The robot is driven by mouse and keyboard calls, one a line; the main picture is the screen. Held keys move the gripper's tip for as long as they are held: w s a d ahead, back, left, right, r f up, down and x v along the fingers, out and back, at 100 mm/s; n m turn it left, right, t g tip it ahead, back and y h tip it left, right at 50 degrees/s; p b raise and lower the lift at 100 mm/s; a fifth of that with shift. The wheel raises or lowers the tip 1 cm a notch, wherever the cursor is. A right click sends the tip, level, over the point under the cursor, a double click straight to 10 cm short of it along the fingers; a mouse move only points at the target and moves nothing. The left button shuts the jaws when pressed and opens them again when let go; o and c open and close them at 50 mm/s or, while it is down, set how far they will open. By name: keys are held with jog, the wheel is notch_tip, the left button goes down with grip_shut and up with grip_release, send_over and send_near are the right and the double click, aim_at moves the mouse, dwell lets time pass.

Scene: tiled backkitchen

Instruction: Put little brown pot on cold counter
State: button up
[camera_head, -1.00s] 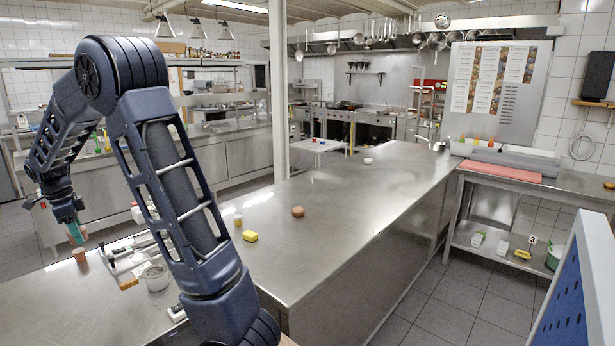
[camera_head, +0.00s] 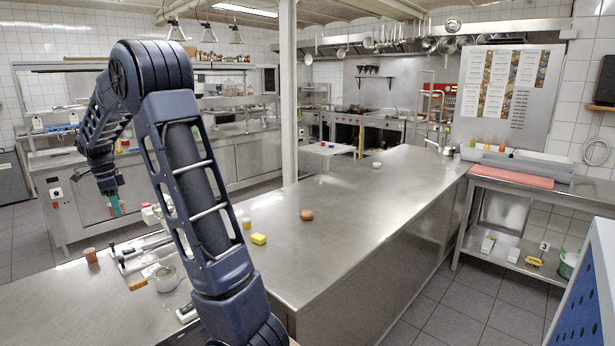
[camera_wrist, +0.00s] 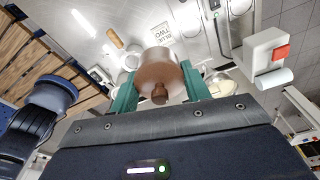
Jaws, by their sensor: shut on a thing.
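My gripper (camera_head: 113,204), with teal fingers, is raised at the left in the head view, above and right of a small brown cup on the counter. In the wrist view my gripper (camera_wrist: 160,88) is shut on a little brown pot (camera_wrist: 157,76), with a finger on each side and a knob facing the camera. In the head view I cannot make out the held pot clearly. Steel counters stand at the back left (camera_head: 252,153) and in the foreground (camera_head: 350,240); I cannot tell which is the cold counter.
A blue panel (camera_head: 590,285) is at the right.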

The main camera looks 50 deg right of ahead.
jog(key=w+d+m, duration=0.1)
jog(key=w+d, duration=0.1)
jog(key=d, duration=1.5)
jog(key=m, duration=0.2)
send_over(284, 233)
notch_tip(284, 233, down, 25)
jog(key=shift+w+a, duration=0.1)
jog(key=shift+w, duration=0.05)
jog(key=shift+f, duration=0.1)
jog(key=o, duration=1.3)
jog(key=shift+o, duration=0.3)
